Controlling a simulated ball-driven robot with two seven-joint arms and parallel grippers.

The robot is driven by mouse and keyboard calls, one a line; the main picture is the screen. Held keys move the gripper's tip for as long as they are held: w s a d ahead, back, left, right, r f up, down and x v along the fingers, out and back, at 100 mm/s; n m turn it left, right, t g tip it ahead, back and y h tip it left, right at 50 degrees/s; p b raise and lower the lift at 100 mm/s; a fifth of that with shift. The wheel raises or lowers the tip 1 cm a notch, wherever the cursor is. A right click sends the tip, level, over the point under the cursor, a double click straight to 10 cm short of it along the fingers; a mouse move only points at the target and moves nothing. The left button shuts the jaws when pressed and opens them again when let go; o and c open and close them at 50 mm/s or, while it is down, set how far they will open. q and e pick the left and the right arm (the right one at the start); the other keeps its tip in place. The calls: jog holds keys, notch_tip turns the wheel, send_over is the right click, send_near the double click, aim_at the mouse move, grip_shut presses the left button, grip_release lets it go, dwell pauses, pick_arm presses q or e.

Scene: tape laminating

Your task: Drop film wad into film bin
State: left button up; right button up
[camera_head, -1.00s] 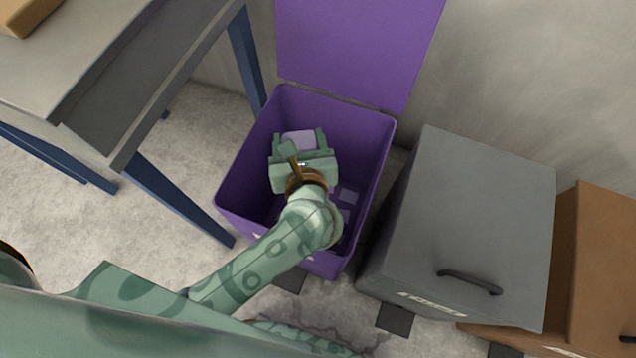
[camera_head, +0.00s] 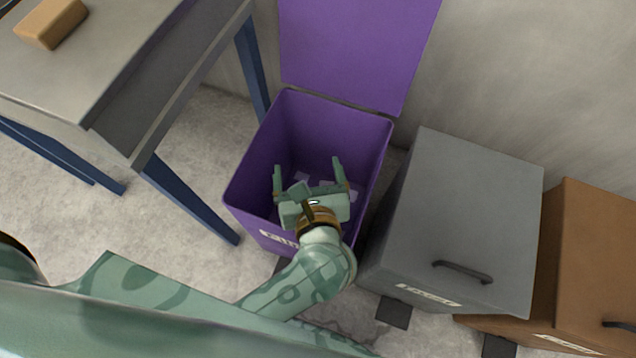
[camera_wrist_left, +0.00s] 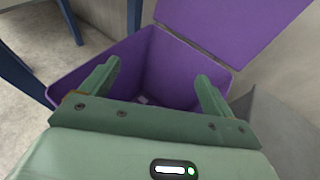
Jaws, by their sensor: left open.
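The film bin (camera_head: 335,125) is purple, with its lid (camera_head: 355,45) swung up against the wall. My left gripper (camera_head: 307,165) is over the bin's mouth, fingers spread wide, with nothing between them. In the left wrist view the open gripper (camera_wrist_left: 158,72) also points into the bin (camera_wrist_left: 175,65). Several pale lavender pieces (camera_head: 351,192) lie on the bin's floor, partly hidden by the gripper. I cannot tell which of them is the film wad. A small pale piece (camera_wrist_left: 143,100) shows at the bottom in the wrist view. My right gripper is not in view.
A closed grey bin (camera_head: 470,200) with a handle stands to the right, and a brown bin (camera_head: 590,260) beyond it. A grey table (camera_head: 110,60) with blue legs is at the left, with a tan block (camera_head: 52,22) on it.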

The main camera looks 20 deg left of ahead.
pick_arm(q)
jog(key=shift+p+v, duration=0.4)
jog(key=shift+v, duration=1.2)
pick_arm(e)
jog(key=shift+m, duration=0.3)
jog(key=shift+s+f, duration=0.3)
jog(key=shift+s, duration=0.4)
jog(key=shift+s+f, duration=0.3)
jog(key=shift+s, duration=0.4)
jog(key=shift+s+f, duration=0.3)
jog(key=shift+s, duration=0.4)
